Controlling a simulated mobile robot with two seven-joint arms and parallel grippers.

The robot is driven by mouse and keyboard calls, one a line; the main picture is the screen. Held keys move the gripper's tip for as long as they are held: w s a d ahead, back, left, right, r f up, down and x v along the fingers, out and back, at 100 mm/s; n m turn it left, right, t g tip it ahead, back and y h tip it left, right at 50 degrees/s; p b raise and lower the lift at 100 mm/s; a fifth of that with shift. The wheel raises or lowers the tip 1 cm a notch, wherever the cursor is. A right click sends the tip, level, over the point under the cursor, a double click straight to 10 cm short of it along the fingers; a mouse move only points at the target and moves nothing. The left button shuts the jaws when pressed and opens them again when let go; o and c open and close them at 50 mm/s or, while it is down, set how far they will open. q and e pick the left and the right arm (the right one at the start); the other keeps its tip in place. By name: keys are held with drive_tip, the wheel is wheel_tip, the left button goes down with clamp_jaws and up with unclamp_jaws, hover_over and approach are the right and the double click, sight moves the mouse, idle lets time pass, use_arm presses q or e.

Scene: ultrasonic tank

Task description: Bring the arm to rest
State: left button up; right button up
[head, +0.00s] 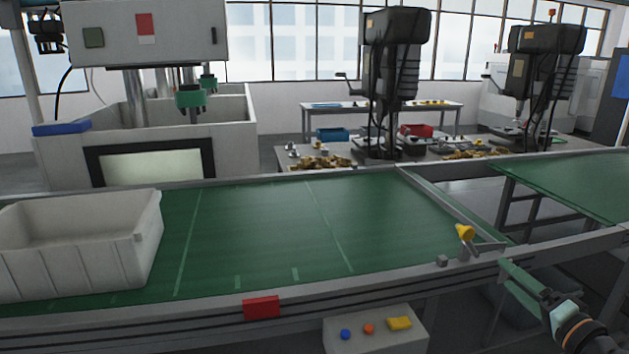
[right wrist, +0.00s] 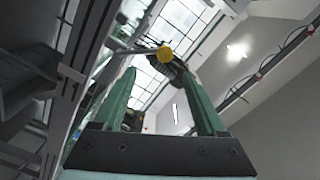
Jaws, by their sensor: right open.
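My right gripper (head: 507,266) is at the lower right of the head view, just outside the near rail of the conveyor. Its green fingers point up and to the left. In the right wrist view the fingers of the right gripper (right wrist: 162,95) stand apart with nothing held between them. A yellow-ended lever (head: 465,233) is on the near rail, a little above and left of the fingertips. Its yellow end (right wrist: 165,53) also shows beyond the fingers in the wrist view. My left gripper is not in view.
A white bin (head: 75,250) stands on the left of the green conveyor belt (head: 270,225); the belt's middle is clear. A control box (head: 375,335) with buttons is below the near rail. The tank machine (head: 150,165) and drill presses (head: 390,75) stand behind.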

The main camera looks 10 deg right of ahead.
drive_tip(key=s+a+f+n+g, duration=0.2)
drive_tip(key=s+a+f, duration=0.15)
drive_tip(key=f, duration=0.45)
drive_tip(key=s+a+f+n+g, duration=0.25)
drive_tip(key=a+f, duration=0.25)
drive_tip(key=f, duration=0.3)
drive_tip(key=s+a+f+n+g, duration=0.1)
drive_tip(key=s+a+f+n, duration=0.2)
drive_tip(key=f, duration=0.5)
drive_tip(key=s+a+f+n+g, duration=0.1)
drive_tip(key=s+a+f+n, duration=0.2)
drive_tip(key=s+a+f, duration=0.2)
drive_tip(key=s+a+f+n+g+y+p, duration=0.1)
drive_tip(key=s+a+f, duration=0.4)
drive_tip(key=a, duration=0.6)
drive_tip(key=shift+s+n+g, duration=0.45)
drive_tip(key=shift+s+n, duration=0.6)
drive_tip(key=shift+s, duration=0.1)
